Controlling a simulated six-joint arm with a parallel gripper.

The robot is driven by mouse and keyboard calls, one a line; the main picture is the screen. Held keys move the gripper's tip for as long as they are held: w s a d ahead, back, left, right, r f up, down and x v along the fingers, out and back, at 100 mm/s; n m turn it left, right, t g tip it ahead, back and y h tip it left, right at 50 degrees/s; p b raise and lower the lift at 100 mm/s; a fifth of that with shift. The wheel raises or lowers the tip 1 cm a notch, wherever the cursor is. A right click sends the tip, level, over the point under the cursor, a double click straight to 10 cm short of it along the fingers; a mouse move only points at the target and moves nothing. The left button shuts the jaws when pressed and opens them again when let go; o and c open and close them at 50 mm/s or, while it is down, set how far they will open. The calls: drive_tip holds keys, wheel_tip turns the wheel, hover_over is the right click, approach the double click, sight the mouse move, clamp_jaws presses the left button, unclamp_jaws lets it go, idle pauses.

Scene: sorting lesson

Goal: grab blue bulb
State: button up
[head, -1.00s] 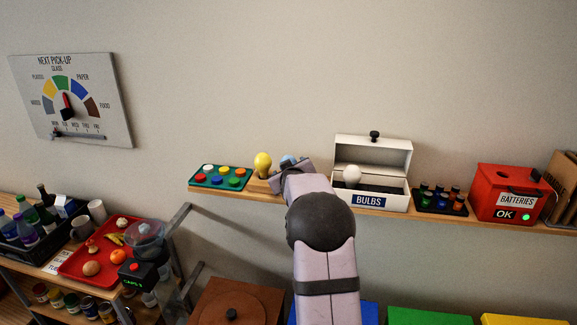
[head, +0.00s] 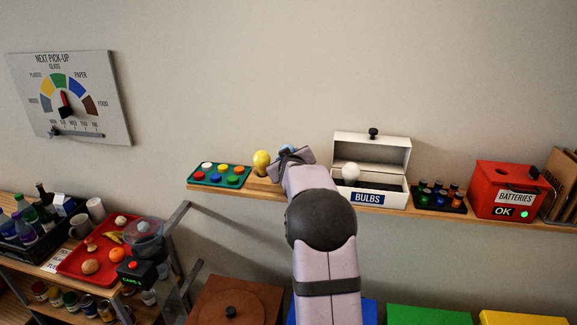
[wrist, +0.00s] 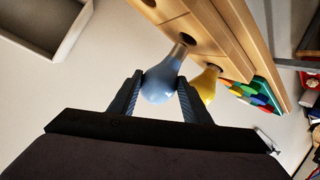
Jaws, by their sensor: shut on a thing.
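The blue bulb (wrist: 162,80) sits between the two fingers of my gripper (wrist: 157,97) in the wrist view. The fingers are shut on its rounded glass, and its neck points to the wooden holder (wrist: 205,25). I cannot tell whether its base is still in the hole. In the head view my gripper (head: 290,153) is at the shelf and mostly hides the blue bulb (head: 287,149). A yellow bulb (head: 261,162) stands just left of it, and it also shows in the wrist view (wrist: 207,84).
The open white BULBS box (head: 367,198) with a white bulb (head: 350,172) is right of my gripper on the shelf. A green tray (head: 208,183) of coloured caps is at the left. A battery tray (head: 437,204) and red BATTERIES box (head: 507,190) are farther right.

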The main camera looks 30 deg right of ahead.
wheel_tip(320, 180, up, 7)
drive_tip(key=p, duration=0.4)
drive_tip(key=shift+r+p, duration=0.1)
drive_tip(key=shift+p, duration=0.25)
drive_tip(key=shift+d, duration=0.1)
